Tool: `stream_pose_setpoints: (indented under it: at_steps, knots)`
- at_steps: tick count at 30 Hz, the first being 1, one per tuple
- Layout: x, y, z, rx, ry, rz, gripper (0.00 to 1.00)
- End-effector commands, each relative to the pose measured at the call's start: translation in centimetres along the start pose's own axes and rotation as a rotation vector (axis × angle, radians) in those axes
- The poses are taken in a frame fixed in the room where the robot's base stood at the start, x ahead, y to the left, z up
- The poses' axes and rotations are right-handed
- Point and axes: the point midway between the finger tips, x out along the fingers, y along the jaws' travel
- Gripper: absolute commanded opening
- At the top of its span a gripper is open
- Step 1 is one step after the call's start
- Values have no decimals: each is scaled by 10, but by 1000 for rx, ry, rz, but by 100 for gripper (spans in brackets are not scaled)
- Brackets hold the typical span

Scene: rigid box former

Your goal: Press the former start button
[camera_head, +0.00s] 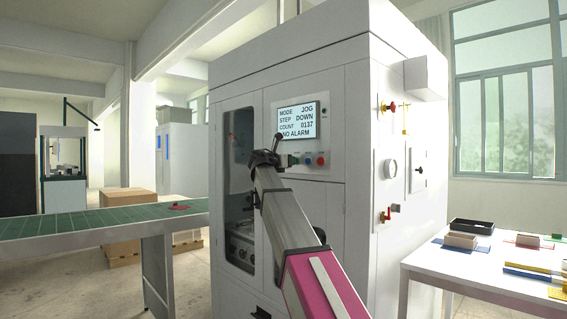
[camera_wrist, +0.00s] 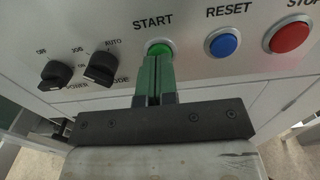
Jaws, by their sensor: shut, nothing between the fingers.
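The green START button (camera_wrist: 158,47) shows in the wrist view, under the START label, on the grey control panel (camera_wrist: 195,22). My gripper (camera_wrist: 156,60) is shut and empty, with its green fingertips at the button's lower edge, covering part of it. I cannot tell whether the tips touch the button or whether it is pressed in. In the head view, my gripper hides the left part of the button row below the screen (camera_head: 298,120). The screen reads MODE JOG, STEP DOWN, COUNT 0137, NO ALARM.
A blue RESET button (camera_wrist: 224,43) and a red STOP button (camera_wrist: 289,37) sit to the right. Black POWER (camera_wrist: 57,74) and MODE (camera_wrist: 101,68) knobs sit to the left. A green conveyor (camera_head: 100,220) stands left of the machine and a white table (camera_head: 450,262) stands right.

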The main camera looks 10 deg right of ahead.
Motion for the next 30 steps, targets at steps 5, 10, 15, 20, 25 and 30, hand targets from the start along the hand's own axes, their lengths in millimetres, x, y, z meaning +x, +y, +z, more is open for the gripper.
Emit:
stream_pose_setpoints:
  at_steps: [5, 10, 15, 20, 25, 30]
  knots:
    - [8, 0, 0, 0, 0, 1, 0]
    - [8, 0, 0, 0, 0, 1, 0]
    - [9, 0, 0, 0, 0, 1, 0]
    - [25, 1, 0, -1, -1, -1, 0]
    - [29, 0, 0, -1, -1, -2, 0]
    - [31, 1, 1, -1, -2, -3, 0]
